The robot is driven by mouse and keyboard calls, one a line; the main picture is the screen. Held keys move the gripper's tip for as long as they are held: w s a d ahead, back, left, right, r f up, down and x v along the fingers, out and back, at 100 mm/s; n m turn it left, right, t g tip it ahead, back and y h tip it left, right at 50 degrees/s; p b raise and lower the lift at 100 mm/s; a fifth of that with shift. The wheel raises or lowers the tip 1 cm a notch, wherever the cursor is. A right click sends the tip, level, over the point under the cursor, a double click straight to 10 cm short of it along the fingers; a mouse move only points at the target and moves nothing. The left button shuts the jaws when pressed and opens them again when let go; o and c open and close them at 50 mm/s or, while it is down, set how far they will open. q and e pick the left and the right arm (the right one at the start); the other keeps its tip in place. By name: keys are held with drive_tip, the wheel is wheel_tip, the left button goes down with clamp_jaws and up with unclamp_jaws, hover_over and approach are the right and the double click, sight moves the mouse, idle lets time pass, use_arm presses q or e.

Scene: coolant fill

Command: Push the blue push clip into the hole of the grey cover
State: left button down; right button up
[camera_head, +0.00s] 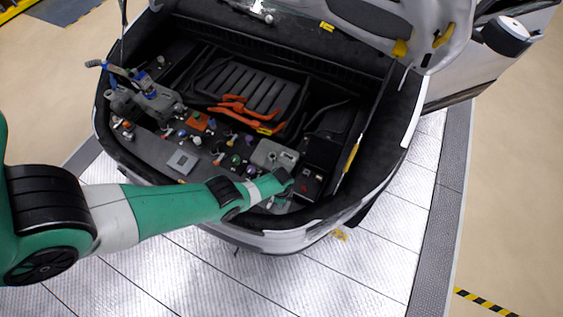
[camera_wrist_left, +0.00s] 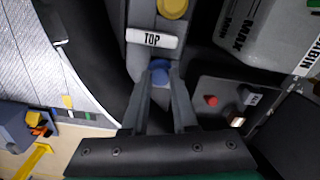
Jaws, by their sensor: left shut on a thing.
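My left gripper (camera_wrist_left: 160,78) is shut on the blue push clip (camera_wrist_left: 159,68), whose rounded blue top shows between the fingertips in the left wrist view. The clip is just below a white "TOP" label (camera_wrist_left: 152,39) on a grey part (camera_wrist_left: 140,14) that looks like the grey cover. The hole is not visible, and I cannot tell whether the clip touches the cover. In the head view my left gripper (camera_head: 284,184) is low at the right front of the open car compartment, and the clip is too small to make out there. My right gripper is not in view.
A grey tank marked "Max" (camera_wrist_left: 262,32) stands right of the cover. A dark panel with a red button (camera_wrist_left: 211,100) lies right of the fingers. A yellow cap (camera_wrist_left: 172,8) is above the label. Orange cables (camera_head: 236,108) and the car's front rim (camera_head: 285,240) surround the work area.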

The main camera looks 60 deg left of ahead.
use_arm(q)
drive_tip(key=shift+f+b, duration=0.3)
drive_tip(key=shift+f, duration=0.1)
drive_tip(key=shift+r, duration=0.1)
drive_tip(key=shift+r+p, duration=0.7)
drive_tip(key=shift+p, duration=0.1)
drive_tip(key=shift+f+b, duration=0.8)
drive_tip(key=shift+b, duration=0.05)
idle(0.6)
drive_tip(key=c, duration=0.6)
unclamp_jaws()
